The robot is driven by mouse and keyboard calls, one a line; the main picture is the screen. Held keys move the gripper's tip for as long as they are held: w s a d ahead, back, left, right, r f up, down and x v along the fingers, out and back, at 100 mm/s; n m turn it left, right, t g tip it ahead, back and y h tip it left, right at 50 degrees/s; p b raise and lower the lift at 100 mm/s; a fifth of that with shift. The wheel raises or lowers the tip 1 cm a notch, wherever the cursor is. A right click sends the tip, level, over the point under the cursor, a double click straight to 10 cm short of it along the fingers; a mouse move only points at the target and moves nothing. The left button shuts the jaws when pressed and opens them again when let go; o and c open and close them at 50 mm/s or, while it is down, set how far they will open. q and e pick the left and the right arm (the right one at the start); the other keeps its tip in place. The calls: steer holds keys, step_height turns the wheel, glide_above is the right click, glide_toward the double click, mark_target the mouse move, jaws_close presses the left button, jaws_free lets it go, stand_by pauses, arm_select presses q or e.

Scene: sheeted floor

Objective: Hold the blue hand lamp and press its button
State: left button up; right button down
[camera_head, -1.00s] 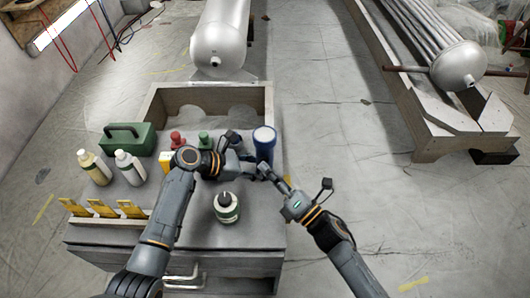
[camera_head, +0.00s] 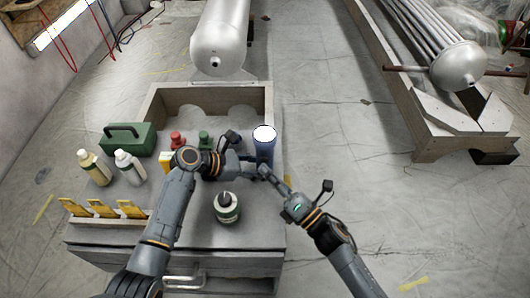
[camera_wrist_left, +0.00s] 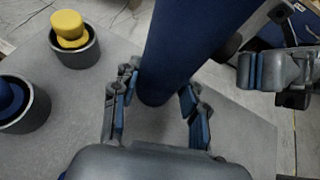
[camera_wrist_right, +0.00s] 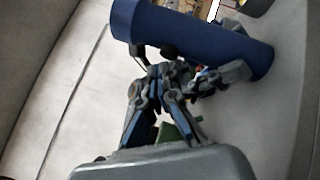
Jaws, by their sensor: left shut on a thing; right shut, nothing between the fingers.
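The blue hand lamp (camera_head: 265,151) stands near the right edge of the workbench top; its upper face shows bright white. It also appears in the left wrist view (camera_wrist_left: 185,45) and the right wrist view (camera_wrist_right: 190,38). My left gripper (camera_head: 247,160) is shut around the lamp's body, with a finger on each side in the left wrist view. My right gripper (camera_head: 264,172) is shut and empty, its fingertips close against the lamp's near side. The button is hidden, and I cannot tell whether the fingertips touch it.
Two bottles (camera_head: 130,167), a green box (camera_head: 128,138), red (camera_head: 177,140) and green (camera_head: 205,139) pieces, and yellow pieces (camera_head: 103,208) occupy the left side. Open floor lies right of the bench.

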steer(key=shift+s, duration=0.1)
steer(key=shift+s, duration=3)
arm_select(q)
steer(key=o, duration=1.2)
steer(key=shift+o, duration=0.2)
